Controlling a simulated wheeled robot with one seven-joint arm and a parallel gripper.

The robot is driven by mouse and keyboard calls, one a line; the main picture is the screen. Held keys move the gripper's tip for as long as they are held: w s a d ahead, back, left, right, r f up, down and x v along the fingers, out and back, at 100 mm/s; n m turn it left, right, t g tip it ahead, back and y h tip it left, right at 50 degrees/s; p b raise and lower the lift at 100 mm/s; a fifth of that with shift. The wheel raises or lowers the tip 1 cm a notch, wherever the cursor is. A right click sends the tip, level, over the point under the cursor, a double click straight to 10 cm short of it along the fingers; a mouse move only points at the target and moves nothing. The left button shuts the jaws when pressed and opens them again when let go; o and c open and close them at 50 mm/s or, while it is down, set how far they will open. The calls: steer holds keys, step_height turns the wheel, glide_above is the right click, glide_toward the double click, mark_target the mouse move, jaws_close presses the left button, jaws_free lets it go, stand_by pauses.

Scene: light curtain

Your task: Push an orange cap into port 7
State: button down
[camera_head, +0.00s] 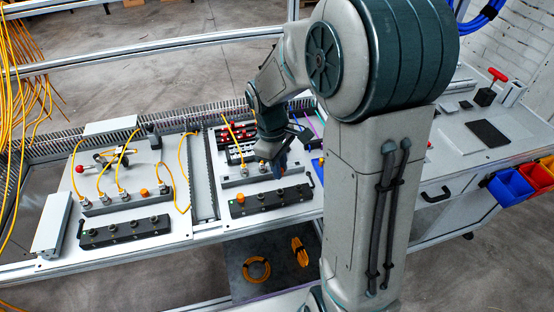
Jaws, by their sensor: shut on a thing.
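My gripper (280,168) points down over the right-hand panel (222,215), just behind a black port block (270,200). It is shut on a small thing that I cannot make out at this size. An orange cap (240,198) sits on the left end of that block, and several round ports run along its top to the right. The port numbers are too small to read. Another orange cap (144,192) stands on the left-hand panel behind a second black port block (125,232).
Yellow cables (118,165) loop over the left panel. A grey cable duct (200,180) separates the panels. A metal rail crosses behind. Blue, red and yellow bins (511,188) hang at the right. Yellow cable coils (256,268) lie below the bench front.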

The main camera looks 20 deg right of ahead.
steer(key=shift+f+b, duration=1.8)
steer(key=shift+f, duration=0.75)
steer(key=shift+s+f+b, duration=0.1)
steer(key=shift+f+b, duration=0.4)
steer(key=shift+f, duration=0.55)
stand_by(1.1)
steer(key=c, duration=0.9)
jaws_free()
steer(key=shift+o, duration=0.2)
steer(key=shift+r+p, duration=3.05)
steer(key=shift+r, duration=0.75)
